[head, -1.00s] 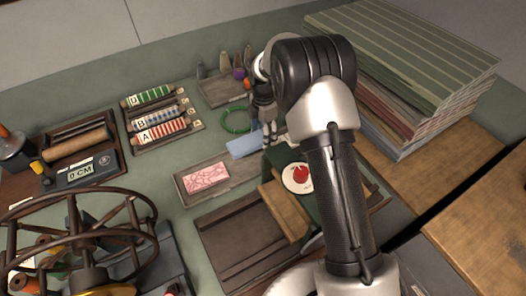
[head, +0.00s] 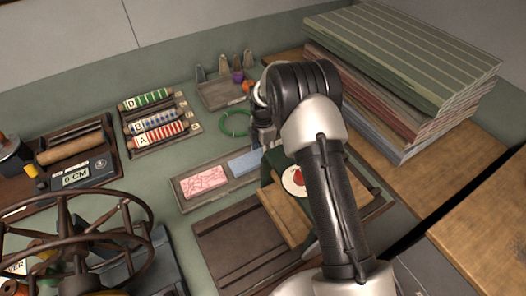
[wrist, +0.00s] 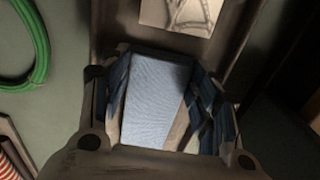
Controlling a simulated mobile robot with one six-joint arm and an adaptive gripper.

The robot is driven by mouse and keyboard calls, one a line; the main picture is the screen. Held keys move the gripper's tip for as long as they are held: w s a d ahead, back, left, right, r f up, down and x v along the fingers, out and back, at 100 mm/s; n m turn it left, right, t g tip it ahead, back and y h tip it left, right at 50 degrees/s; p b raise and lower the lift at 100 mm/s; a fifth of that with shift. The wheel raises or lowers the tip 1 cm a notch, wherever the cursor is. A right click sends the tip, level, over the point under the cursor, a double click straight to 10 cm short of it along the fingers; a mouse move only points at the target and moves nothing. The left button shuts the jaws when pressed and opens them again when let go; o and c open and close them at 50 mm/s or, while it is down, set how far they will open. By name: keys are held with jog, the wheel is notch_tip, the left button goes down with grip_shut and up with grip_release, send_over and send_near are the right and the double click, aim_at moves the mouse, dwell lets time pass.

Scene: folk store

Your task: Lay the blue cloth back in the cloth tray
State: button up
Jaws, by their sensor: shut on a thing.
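The blue cloth (head: 245,161) is a flat light-blue block over the right part of the cloth tray (head: 212,198), beside the pink patterned cloth (head: 204,182). My gripper (head: 262,136) is at its far right end, partly hidden by my arm. In the wrist view my gripper (wrist: 160,88) is shut on the blue cloth (wrist: 158,105), one finger along each side. The tray's wall (wrist: 103,25) and the patterned cloth (wrist: 190,14) show beyond it. I cannot tell whether the blue cloth touches the tray floor.
A green ring (head: 235,123) lies just behind the tray. A rack of labelled rolls (head: 157,122) stands to the left. A green device with a red emblem (head: 293,182) and a wooden board (head: 285,212) are close on the right. Stacked boards (head: 400,80) rise behind.

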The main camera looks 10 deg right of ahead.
jog(key=o, duration=1.1)
jog(key=shift+f, duration=0.1)
jog(key=shift+o, duration=0.2)
jog(key=s+d+r+m+t+p, duration=0.1)
jog(key=s+r+m+p, duration=0.15)
jog(key=r, duration=1.05)
jog(key=s+d+r+m+p, duration=0.15)
jog(key=s+r+m, duration=0.25)
jog(key=r, duration=1)
jog(key=s+d+r+m+t, duration=0.2)
jog(key=s+r+m, duration=0.3)
jog(key=s+r, duration=0.4)
jog(key=s+d+m+t, duration=0.1)
jog(key=s+d+m, duration=0.1)
jog(key=s+m, duration=0.9)
jog(key=s, duration=1)
jog(key=shift+d+f+t+b, duration=0.15)
jog(key=shift+f+t+b, duration=0.1)
jog(key=shift+t+b, duration=0.05)
